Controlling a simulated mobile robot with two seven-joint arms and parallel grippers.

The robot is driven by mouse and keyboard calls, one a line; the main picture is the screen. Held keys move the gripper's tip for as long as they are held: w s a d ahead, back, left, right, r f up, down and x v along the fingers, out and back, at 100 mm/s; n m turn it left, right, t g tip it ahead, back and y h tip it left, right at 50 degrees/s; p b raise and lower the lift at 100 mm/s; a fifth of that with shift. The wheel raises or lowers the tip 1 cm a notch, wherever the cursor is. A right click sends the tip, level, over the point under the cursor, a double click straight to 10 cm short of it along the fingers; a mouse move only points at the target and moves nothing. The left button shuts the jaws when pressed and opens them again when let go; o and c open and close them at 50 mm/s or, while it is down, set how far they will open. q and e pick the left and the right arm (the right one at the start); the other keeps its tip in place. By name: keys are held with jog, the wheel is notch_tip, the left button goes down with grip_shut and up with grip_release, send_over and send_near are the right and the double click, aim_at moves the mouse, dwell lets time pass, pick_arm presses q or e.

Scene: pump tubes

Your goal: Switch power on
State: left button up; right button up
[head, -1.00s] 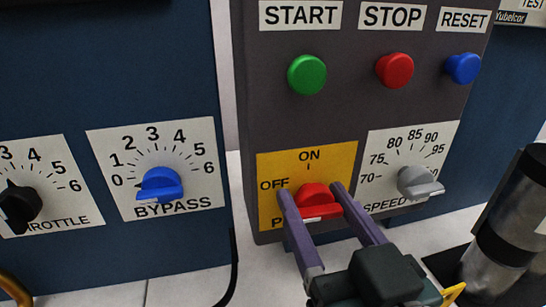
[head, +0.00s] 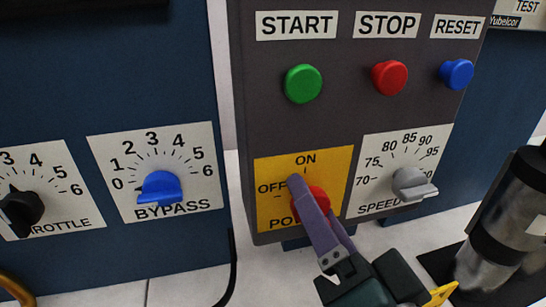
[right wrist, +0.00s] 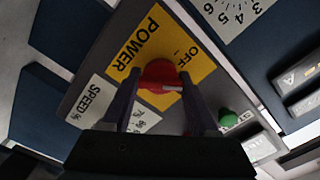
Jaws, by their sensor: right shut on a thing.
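The red POWER knob (head: 320,194) sits on a yellow plate (head: 334,165) marked OFF and ON, low on the dark grey control panel. My right gripper (head: 311,198) is shut on this knob, with one purple finger across its left side and the other mostly hidden behind. In the right wrist view the red knob (right wrist: 158,74) lies between the two fingers (right wrist: 160,82). A pale strip shows on the knob there. In the head view the fingers cover part of the knob, so I cannot tell which mark it points to. My left gripper is not in view.
Green START (head: 303,84), red STOP (head: 389,77) and blue RESET (head: 456,74) buttons are above. The grey SPEED knob (head: 412,183) is close on the right. The blue BYPASS knob (head: 160,187) is left. A metal cylinder (head: 490,262) stands at lower right.

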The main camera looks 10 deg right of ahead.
jog(key=m, duration=0.4)
jog(key=shift+m+b, duration=0.4)
jog(key=shift+m, duration=1.2)
jog(key=o, duration=1.4)
jog(key=shift+f, duration=0.1)
